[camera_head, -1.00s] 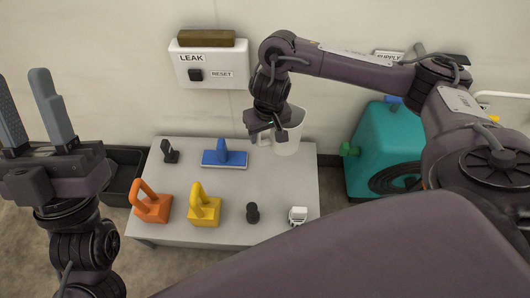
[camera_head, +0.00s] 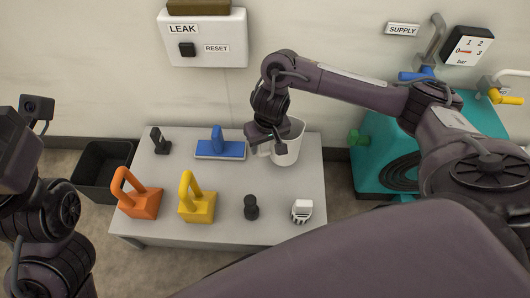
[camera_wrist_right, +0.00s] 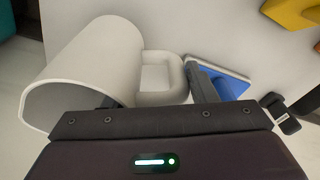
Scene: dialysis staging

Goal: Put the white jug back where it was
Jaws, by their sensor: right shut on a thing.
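The white jug (camera_head: 290,146) is at the back right of the grey table (camera_head: 228,227), with its open mouth up. My right gripper (camera_head: 267,146) is shut on the jug's handle, on the jug's left side. In the right wrist view the jug (camera_wrist_right: 85,70) and its looped handle (camera_wrist_right: 160,78) show close in front of the gripper. I cannot tell whether the jug's base touches the table. Of my left arm, only the wrist and part of the gripper body show at the left edge; its fingers are out of view.
Left of the jug is a blue-based tool (camera_head: 220,147), with a small black item (camera_head: 160,142) beyond. Orange (camera_head: 140,203) and yellow (camera_head: 197,207) handled blocks, a black knob (camera_head: 251,208) and a white item (camera_head: 301,211) stand in front. A teal machine (camera_head: 372,165) is right; a black bin (camera_head: 101,168) is left.

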